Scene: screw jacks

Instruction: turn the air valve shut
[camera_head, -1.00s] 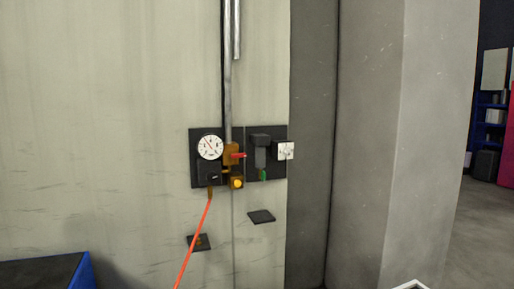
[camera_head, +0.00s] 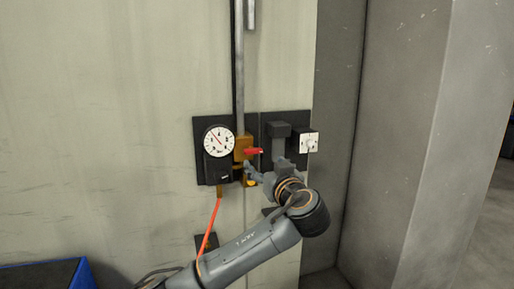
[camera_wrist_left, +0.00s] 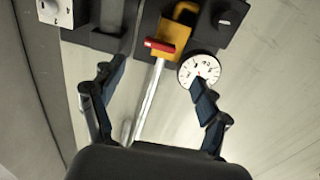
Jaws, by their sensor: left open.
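The air valve is a brass body (camera_head: 243,147) on the vertical pipe, with a red lever (camera_head: 254,151) pointing right, across the pipe. In the left wrist view the picture is turned over. There the red lever (camera_wrist_left: 160,46) lies in front of the brass body (camera_wrist_left: 175,34), beyond the fingertips and between their lines. My left gripper (camera_head: 262,169) is open and empty, just below the lever in the head view. Its two fingers (camera_wrist_left: 157,74) stand wide apart in the wrist view. I see no contact with the lever. My right gripper is not in view.
A round white gauge (camera_head: 219,141) sits left of the valve, close to one finger in the wrist view. A dark filter unit (camera_head: 279,130) and a white-faced box (camera_head: 309,142) are to the right. An orange hose (camera_head: 212,225) hangs below. A grey pillar (camera_head: 400,140) stands further right.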

